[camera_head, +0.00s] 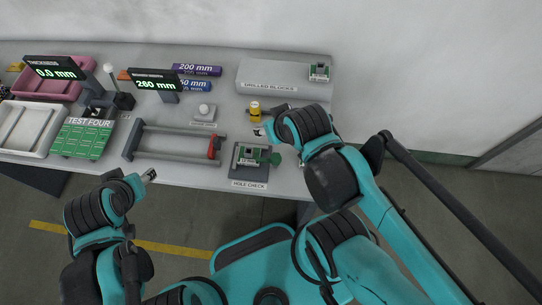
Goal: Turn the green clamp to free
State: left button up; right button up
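The green clamp (274,158) sticks out at the right side of the grey hole check fixture (236,172), which holds a small green and grey piece (252,155). My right gripper (262,131) is just above and behind the fixture, apart from the clamp in the picture. Its fingers are small and partly hidden by my arm, so I cannot tell if they are open. My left gripper (150,175) is over the front edge of the bench, well left of the fixture. Its finger opening is too small to make out.
A yellow cylinder (255,111) and a dark tool (278,108) lie close behind my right gripper. A grey frame with a red end (214,147) stands left of the fixture. The grey drilled blocks tray (250,90) is behind. Green boards (82,140) are far left.

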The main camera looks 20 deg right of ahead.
aim_at(269, 161)
jog(key=j+z, duration=0.2)
jog(key=z, duration=0.85)
jog(key=k+l, duration=0.05)
jog(key=l, duration=0.05)
